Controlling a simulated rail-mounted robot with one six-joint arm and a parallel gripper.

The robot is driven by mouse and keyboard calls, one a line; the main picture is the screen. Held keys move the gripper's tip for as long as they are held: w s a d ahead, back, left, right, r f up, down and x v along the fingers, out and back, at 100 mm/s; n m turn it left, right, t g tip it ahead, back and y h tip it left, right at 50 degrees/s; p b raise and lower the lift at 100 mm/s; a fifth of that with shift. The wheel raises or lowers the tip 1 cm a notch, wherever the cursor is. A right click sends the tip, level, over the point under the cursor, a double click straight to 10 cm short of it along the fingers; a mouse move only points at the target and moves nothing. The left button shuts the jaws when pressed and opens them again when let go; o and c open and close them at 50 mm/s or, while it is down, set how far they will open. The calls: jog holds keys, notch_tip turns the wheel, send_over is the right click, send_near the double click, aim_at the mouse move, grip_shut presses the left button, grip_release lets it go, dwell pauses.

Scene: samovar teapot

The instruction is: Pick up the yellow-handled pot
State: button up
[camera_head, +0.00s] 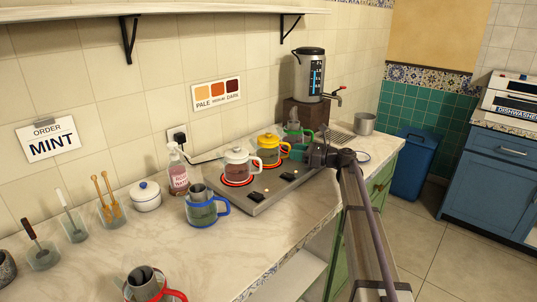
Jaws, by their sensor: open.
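The yellow-handled pot (267,149) is a glass pot with a yellow lid and handle, upright on the back part of the dark hotplate (262,198). Its handle faces right, toward my gripper (304,153). My gripper is open, close to the right of this pot and in front of a green-handled pot (292,128). I cannot tell whether its fingers touch or surround the yellow handle; the fingertips are small and partly hidden.
A white-lidded pot (238,166) stands just left of the yellow one. A blue-handled pot (202,207) and a red-handled pot (147,284) stand nearer. A samovar (309,75) and a metal cup (364,123) stand behind. The front-middle counter is clear.

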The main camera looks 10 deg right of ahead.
aim_at(269, 150)
jog(key=x, duration=0.3)
grip_shut()
dwell(0.4)
